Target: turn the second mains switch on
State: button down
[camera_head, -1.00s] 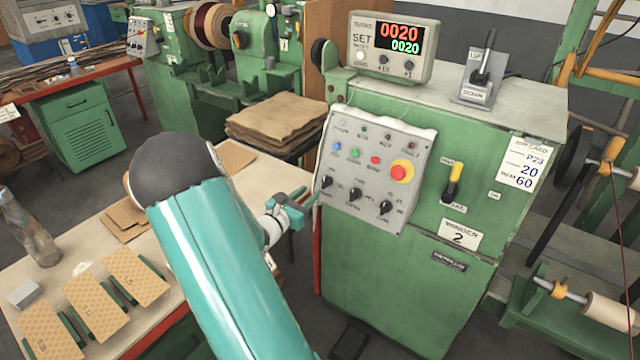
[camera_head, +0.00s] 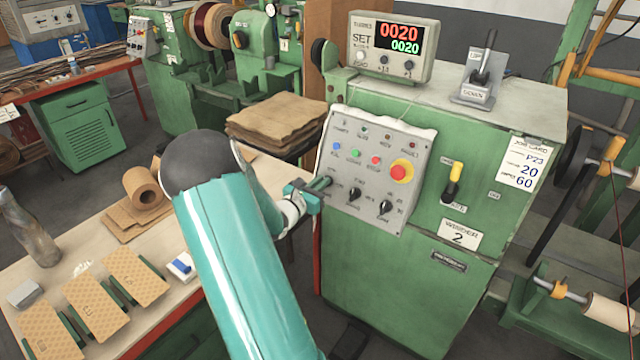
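The machine labelled 2 (camera_head: 400,260) carries a yellow and black lever switch (camera_head: 453,183) on its front, between two small labels too blurred to read. Its yellow end points up. A grey sloped control panel (camera_head: 345,215) left of it has coloured buttons, a red and yellow stop button (camera_head: 401,171) and rotary knobs. My gripper (camera_head: 325,184) is at the panel's left edge, over the leftmost knob, which it hides. I cannot tell whether it touches the panel, or whether its fingers are apart. It is well left of the yellow lever.
On the machine's top are a counter display (camera_head: 390,45) and a black up/down lever (camera_head: 485,60). A workbench (camera_head: 150,325) with cardboard pieces and a cardboard roll (camera_head: 145,190) is at left. A spool stand (camera_head: 560,300) is at right. The machine's front right of the panel is clear.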

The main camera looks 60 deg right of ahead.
jog(key=shift+m+g, duration=0.3)
jog(key=shift+m, duration=0.3)
jog(key=m+g+y, duration=0.1)
jog(key=m+y, duration=0.1)
jog(key=m, duration=0.4)
jog(key=m+g+y, duration=0.1)
jog(key=m+y, duration=0.1)
jog(key=m, duration=0.5)
jog(key=m+g+y, duration=0.2)
jog(key=m, duration=0.4)
jog(key=shift+m, duration=0.3)
jog(key=shift+s+f, duration=0.1)
jog(key=c, duration=1.5)
grip_release()
jog(key=shift+a, duration=0.1)
